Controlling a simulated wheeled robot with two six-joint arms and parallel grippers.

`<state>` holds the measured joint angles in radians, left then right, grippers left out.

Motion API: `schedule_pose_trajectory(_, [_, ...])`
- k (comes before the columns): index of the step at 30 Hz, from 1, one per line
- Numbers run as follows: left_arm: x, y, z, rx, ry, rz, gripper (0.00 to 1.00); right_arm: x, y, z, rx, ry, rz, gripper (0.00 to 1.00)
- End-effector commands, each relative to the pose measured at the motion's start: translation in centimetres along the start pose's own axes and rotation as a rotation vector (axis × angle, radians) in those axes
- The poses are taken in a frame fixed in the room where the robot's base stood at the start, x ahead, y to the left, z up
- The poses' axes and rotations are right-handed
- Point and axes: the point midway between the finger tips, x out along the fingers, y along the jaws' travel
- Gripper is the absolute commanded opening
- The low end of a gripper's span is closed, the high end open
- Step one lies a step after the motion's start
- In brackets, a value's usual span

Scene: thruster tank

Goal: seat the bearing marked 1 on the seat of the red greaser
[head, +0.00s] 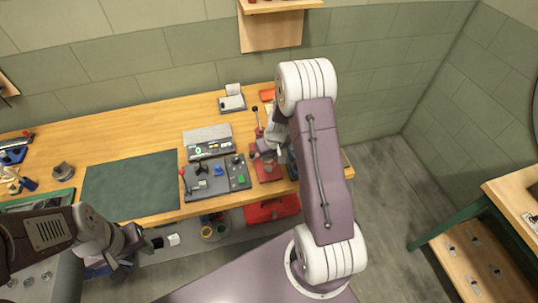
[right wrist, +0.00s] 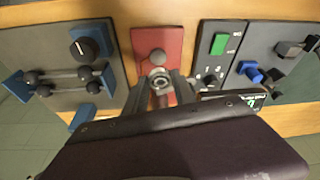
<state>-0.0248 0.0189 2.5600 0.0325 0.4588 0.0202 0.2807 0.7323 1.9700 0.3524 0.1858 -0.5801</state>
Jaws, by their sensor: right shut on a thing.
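The red greaser (head: 268,168) stands on the bench, with a red base plate and a grey upright fitting. It shows in the right wrist view (right wrist: 174,39), straight ahead of the fingers. My right gripper (right wrist: 160,84) is shut on a small grey ring, the bearing (right wrist: 160,79), over the lower part of the red plate. I cannot read its mark, nor tell whether it touches the seat. A round grey fitting (right wrist: 157,57) shows just beyond it. The head view shows the right gripper partly hidden by my arm. My left gripper (head: 164,241) hangs in front of the bench, clear of the greaser.
A grey control panel (head: 208,178) with switches and a green button stands left of the greaser. Another panel with knobs (right wrist: 68,70) stands on its other side. A dark green mat (head: 130,183) lies bare on the bench. A red tray (head: 272,209) is below the bench.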

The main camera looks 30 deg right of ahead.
Motion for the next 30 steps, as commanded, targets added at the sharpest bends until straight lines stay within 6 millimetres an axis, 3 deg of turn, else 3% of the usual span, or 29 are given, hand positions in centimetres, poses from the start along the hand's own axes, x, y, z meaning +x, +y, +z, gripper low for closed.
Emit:
schedule_pose_trajectory(15, [4.4, -0.1, 0.5, 0.000, 0.000, 0.000, 0.36, 4.6, 0.0, 1.3, 0.000, 0.000, 0.000, 0.00])
schedule_pose_trajectory(26, [4.7, -0.1, 0.5, 0.000, 0.000, 0.000, 0.36, 4.8, 0.0, 1.3, 0.000, 0.000, 0.000, 0.00])
schedule_pose_trajectory(27, [4.7, -0.1, 0.5, 0.000, 0.000, 0.000, 0.36, 4.8, 0.0, 1.3, 0.000, 0.000, 0.000, 0.34])
schedule_pose_trajectory(30, [4.7, -0.1, 0.5, 0.000, 0.000, 0.000, 0.36, 4.8, 0.0, 1.3, 0.000, 0.000, 0.000, 0.57])
